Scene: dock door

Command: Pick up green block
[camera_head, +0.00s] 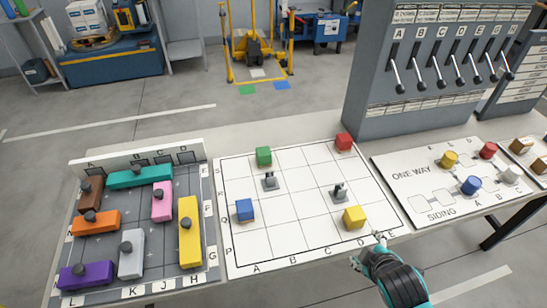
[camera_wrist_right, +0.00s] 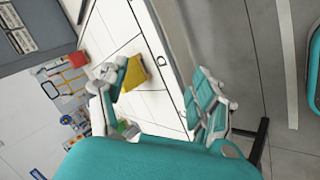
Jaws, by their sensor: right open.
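The green block (camera_head: 263,156) stands on the white lettered grid board (camera_head: 300,226), near its far left corner. My right gripper (camera_head: 368,250) is at the board's front right corner, close to the yellow block (camera_head: 355,216) and well away from the green block. In the right wrist view its two fingers (camera_wrist_right: 155,88) are spread with nothing between them held; the yellow block (camera_wrist_right: 136,72) shows beyond one finger. My left gripper is not in view.
A tray of coloured sliding pieces (camera_head: 150,275) lies left. A tall lever panel (camera_head: 390,115) stands behind right; a "one way" siding board (camera_head: 412,171) lies right.

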